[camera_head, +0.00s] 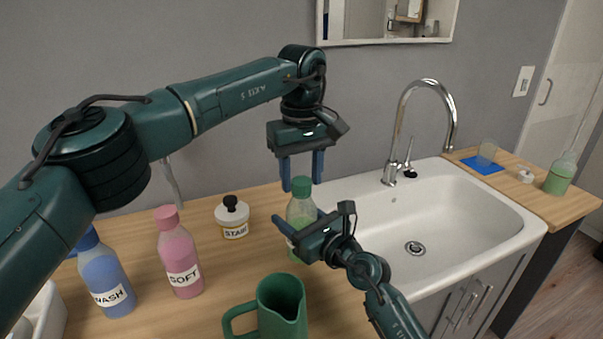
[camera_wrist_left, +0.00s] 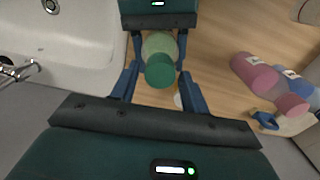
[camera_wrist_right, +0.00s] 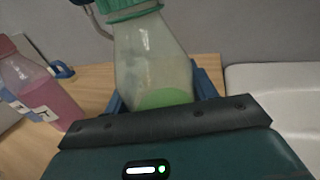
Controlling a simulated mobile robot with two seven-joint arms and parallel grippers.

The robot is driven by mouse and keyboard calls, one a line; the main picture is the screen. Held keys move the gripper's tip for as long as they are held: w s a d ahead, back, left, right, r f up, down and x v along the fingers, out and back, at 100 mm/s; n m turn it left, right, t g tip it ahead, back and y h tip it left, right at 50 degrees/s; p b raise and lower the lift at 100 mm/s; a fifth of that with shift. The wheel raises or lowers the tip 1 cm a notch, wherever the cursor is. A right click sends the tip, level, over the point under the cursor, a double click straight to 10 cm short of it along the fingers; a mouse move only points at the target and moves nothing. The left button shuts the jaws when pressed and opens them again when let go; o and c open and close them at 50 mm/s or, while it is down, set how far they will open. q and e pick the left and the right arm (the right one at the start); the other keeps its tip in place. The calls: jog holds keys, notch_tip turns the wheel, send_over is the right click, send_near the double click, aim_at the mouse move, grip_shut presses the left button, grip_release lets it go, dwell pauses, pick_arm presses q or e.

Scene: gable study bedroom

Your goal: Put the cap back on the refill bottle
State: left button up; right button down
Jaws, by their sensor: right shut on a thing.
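A clear bottle with green liquid (camera_head: 300,212), seemingly the refill bottle, stands upright on the wooden counter, left of the sink. Its green cap (camera_head: 301,187) sits on top of the neck; I cannot tell whether it is tight. The ribbed cap also shows in the right wrist view (camera_wrist_right: 130,8). My right gripper (camera_head: 293,229) is shut on the bottle's body. My left gripper (camera_head: 302,182) points down from above, open, with its fingers on either side of the cap. In the left wrist view, gaps show between the cap (camera_wrist_left: 159,71) and both fingers.
A green jug (camera_head: 282,308), a pink SOFT bottle (camera_head: 178,255), a blue WASH bottle (camera_head: 104,277) and a STAIN jar (camera_head: 232,216) stand nearby. The sink (camera_head: 450,205) and faucet (camera_head: 400,125) are to the right. Another green-liquid bottle (camera_head: 560,176) stands at far right.

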pick_arm(q)
jog(key=shift+o, duration=0.7)
jog(key=shift+r, duration=2.3)
jog(key=shift+c, duration=0.3)
